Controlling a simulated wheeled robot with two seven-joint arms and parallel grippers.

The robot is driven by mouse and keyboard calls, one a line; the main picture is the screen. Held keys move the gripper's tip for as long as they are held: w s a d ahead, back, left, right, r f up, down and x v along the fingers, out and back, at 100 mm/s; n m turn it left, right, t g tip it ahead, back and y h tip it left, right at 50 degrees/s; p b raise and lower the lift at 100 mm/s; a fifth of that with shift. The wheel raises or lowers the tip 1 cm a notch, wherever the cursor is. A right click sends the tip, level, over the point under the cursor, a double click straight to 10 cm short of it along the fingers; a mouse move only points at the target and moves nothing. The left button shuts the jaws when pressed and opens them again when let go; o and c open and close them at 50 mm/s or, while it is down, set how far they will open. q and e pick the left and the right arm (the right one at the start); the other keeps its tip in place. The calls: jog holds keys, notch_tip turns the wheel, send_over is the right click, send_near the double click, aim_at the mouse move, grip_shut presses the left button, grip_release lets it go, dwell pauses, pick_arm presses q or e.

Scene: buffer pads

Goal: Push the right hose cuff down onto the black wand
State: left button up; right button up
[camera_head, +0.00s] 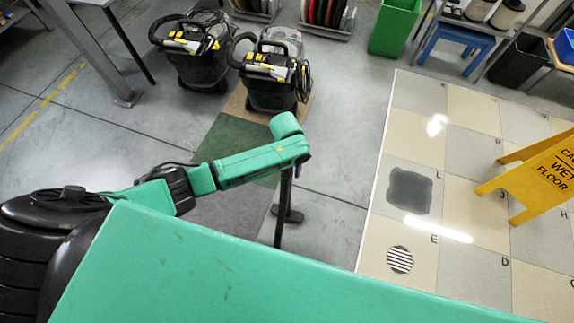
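Two black and yellow vacuum cleaners stand at the top, a left one (198,52) and a right one (270,75). Each has a black hose at its top; I cannot make out the right hose cuff clearly. A thin black upright rod, which looks like the black wand (283,200), stands below the end of my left arm. A dark foot shows beside it on the floor. My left gripper (302,160) is at the wand's upper end; its fingers are mostly hidden by the green wrist, so I cannot tell whether it holds anything. My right gripper is out of view.
A tiled floor area (410,110) with a dark wet patch (409,190), a round drain (400,260) and a yellow wet-floor sign (545,180) lies at right. A green bin (395,27) and blue stool (462,45) stand behind.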

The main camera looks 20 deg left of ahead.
pick_arm(q)
notch_tip(320, 180, up, 15)
jog(key=p, duration=0.2)
jog(key=shift+s+f+p, duration=0.15)
jog(key=shift+f+p, duration=0.05)
jog(key=shift+p, duration=0.1)
